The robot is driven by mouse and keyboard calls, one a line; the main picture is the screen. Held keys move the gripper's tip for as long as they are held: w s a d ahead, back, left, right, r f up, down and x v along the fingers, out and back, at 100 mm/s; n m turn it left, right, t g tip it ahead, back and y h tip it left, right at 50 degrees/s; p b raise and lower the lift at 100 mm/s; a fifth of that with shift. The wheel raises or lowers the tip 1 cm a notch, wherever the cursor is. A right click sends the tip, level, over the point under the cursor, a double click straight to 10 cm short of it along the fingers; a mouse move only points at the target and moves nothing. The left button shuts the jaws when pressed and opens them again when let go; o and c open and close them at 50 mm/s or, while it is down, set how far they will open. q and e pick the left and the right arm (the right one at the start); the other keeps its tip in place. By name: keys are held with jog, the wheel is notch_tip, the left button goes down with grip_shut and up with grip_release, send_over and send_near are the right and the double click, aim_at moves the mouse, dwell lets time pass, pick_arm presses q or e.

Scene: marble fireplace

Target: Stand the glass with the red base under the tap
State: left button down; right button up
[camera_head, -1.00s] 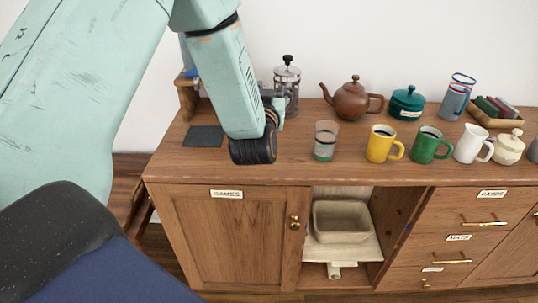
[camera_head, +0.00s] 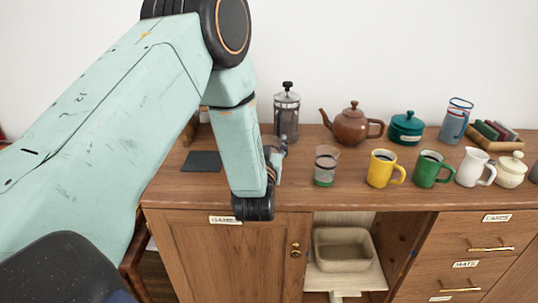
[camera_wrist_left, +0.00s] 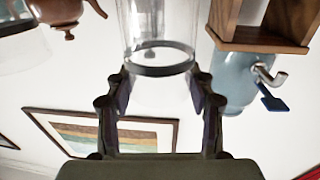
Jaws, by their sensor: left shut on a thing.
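My left gripper (camera_wrist_left: 160,88) is shut on a clear glass (camera_wrist_left: 160,28) with a dark band, in the left wrist view. That view is upside down, and the end of the glass at the top edge is cut off, so I cannot see its base colour. A blue dispenser (camera_wrist_left: 232,78) with a metal tap (camera_wrist_left: 270,74) and a blue lever (camera_wrist_left: 275,101) is to the right of the glass there, on a wooden stand (camera_wrist_left: 262,42). The glass is apart from the tap in that picture. In the head view my forearm hides the dispenser and most of the gripper (camera_head: 275,153).
A dark square mat (camera_head: 202,161) lies on the sideboard (camera_head: 300,190), left of my forearm. A French press (camera_head: 287,112), a green-based glass (camera_head: 325,167), a brown teapot (camera_head: 351,124), a yellow mug (camera_head: 383,168) and a green mug (camera_head: 427,170) stand to the right.

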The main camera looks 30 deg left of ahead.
pick_arm(q)
notch_tip(320, 180, down, 2)
jog(key=shift+f, duration=0.1)
jog(key=shift+w+f, duration=0.15)
jog(key=shift+f, duration=0.05)
jog(key=shift+c, duration=2.4)
grip_release()
jog(key=shift+f, duration=0.2)
jog(key=shift+r, duration=0.1)
